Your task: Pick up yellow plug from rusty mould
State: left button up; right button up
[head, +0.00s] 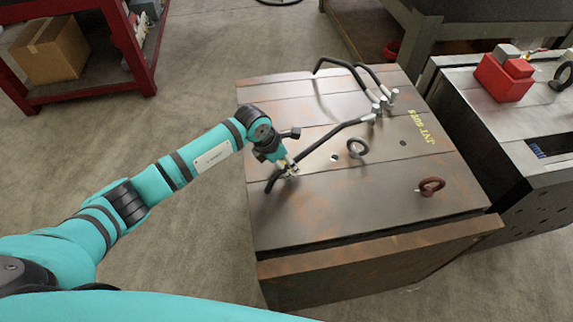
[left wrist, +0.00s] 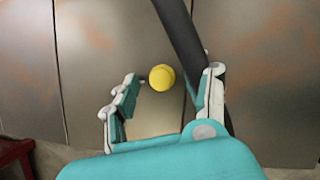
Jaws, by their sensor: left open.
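The rusty mould (head: 290,215) is a large brown-grey steel block with orange rust patches in the middle of the head view. The yellow plug (left wrist: 161,77) shows as a small round yellow thing in the left wrist view, against the mould's top. My left gripper (head: 291,170) is over the left part of the mould top, its fingers open. In the left wrist view the plug appears between the spread fingers, close to the left fingertip; I cannot tell whether they touch. In the head view the gripper hides the plug. My right gripper is not in view.
A black bent hose (head: 325,140) runs across the mould top to my left gripper and passes beside the plug. Other hoses, a black eye ring (head: 357,148) and a rusty eye ring (head: 431,187) stand on top. Another mould with a red block (head: 503,80) is at right.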

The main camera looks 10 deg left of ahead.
pick_arm(q)
jog(key=shift+c, duration=0.4)
jog(key=c, duration=0.8)
jog(key=shift+o, duration=0.2)
